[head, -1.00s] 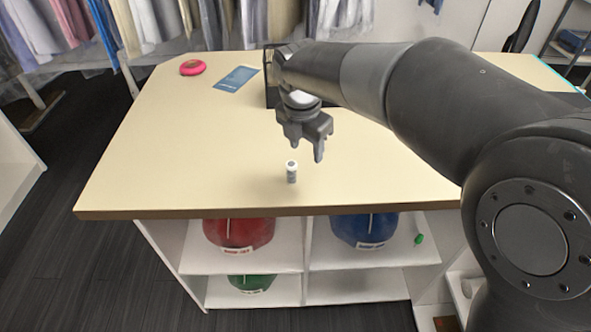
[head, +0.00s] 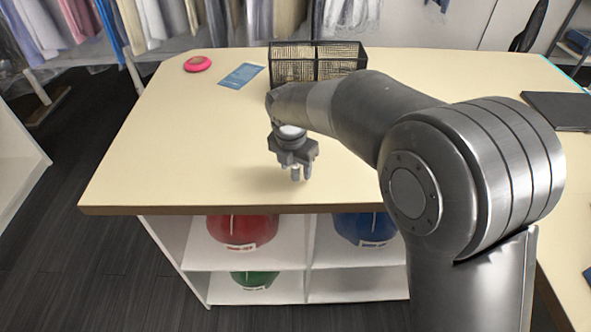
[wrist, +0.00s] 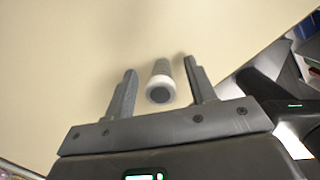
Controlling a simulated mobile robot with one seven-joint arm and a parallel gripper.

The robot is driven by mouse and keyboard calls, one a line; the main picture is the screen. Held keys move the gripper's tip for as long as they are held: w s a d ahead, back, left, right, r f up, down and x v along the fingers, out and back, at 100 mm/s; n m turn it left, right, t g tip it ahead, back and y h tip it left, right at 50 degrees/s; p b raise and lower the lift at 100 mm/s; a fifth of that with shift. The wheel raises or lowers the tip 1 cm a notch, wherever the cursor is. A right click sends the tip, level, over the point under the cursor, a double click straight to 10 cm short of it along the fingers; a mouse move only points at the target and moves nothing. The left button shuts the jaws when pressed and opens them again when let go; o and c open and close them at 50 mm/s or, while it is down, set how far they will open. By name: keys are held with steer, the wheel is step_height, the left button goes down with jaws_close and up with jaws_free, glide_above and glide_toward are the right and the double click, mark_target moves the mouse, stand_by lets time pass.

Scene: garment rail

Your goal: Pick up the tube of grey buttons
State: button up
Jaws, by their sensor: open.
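The tube of grey buttons (wrist: 161,84) is a small cylinder with a white cap and a dark grey round end. In the wrist view it is between the two fingers of my gripper (wrist: 160,68), with a gap on each side. My gripper is open and has nothing clamped. In the head view my gripper (head: 300,172) points down low over the front part of the table. The tube is hard to tell apart from the fingers there.
The pale table (head: 180,150) is clear around the gripper. A black wire basket (head: 318,70), a blue card (head: 241,76) and a pink round object (head: 198,64) are at the back. A dark flat item (head: 560,110) lies right. Red (head: 243,229) and blue (head: 365,228) bins sit below.

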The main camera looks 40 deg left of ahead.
steer(key=shift+w+f, duration=0.1)
steer(key=shift+f, duration=0.7)
steer(key=c, duration=1.1)
